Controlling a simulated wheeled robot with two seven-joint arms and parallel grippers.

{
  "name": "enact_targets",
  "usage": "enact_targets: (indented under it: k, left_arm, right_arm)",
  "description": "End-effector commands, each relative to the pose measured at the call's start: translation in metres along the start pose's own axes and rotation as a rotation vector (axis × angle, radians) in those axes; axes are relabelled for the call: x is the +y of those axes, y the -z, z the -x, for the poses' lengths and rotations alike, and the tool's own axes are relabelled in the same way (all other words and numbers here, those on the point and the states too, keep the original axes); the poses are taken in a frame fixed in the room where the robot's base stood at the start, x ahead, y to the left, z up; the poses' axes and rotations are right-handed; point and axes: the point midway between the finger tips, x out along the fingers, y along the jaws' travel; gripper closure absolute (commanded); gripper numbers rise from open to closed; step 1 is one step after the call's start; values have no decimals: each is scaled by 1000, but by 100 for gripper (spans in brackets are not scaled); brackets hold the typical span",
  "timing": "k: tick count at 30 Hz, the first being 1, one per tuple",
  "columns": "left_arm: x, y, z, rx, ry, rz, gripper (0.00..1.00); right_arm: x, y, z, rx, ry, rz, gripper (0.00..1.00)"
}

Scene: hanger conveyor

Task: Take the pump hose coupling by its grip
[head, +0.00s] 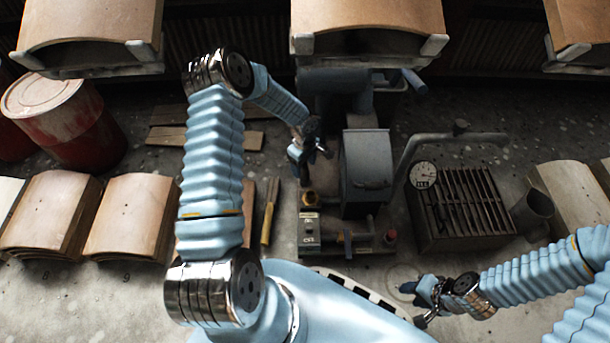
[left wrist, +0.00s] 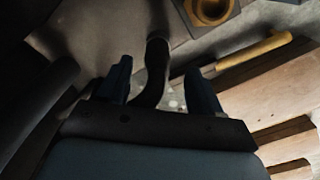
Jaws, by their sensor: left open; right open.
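My left gripper (head: 308,153) is open above the back of the pump machine (head: 366,165), just left of its grey housing. In the left wrist view its two fingers (left wrist: 158,88) stand apart, with a dark curved hose-like piece (left wrist: 156,65) between or beyond them; I cannot tell whether they touch it. I cannot make out the coupling's grip clearly. A brass hex fitting (left wrist: 212,8) shows at the top of that view, and on the pump's base in the head view (head: 310,199). My right gripper (head: 414,303) is open and empty at the lower right.
A yellow-handled tool (head: 268,214) lies left of the pump. A grated box (head: 465,208) with a gauge (head: 423,175) and a bent pipe (head: 415,145) stand to the right. Red drums (head: 75,130) and curved tan panels (head: 130,215) are at left. Carriers (head: 365,40) hang overhead.

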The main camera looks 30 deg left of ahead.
Motion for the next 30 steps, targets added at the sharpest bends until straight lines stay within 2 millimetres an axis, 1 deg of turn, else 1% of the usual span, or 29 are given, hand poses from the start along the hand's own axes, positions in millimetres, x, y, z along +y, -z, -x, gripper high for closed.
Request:
enact_targets:
  k: [2, 6, 10, 13, 19, 20, 30]
  left_arm:
    - [1, 0, -7, -1, 0, -1, 34]
    - [3, 0, -31, -3, 1, 0, 34]
    - [4, 0, -48, -2, 1, 0, 34]
    - [4, 0, -54, -1, 0, 0, 34]
    - [4, 0, -54, -1, 0, -1, 34]
    - [4, 0, -54, -1, 0, -1, 38]
    - [4, 0, -54, -1, 0, -1, 90]
  right_arm:
    - [1, 0, -2, 1, 0, 0, 57]
    - [3, 0, -8, 2, 0, 0, 57]
    - [4, 1, -10, 3, 0, -1, 57]
    - [4, 1, -11, 4, 0, -1, 57]
    - [4, 1, -10, 4, 0, -1, 57]
    - [4, 1, -10, 4, 0, -1, 57]
    - [4, 1, -10, 3, 0, -1, 57]
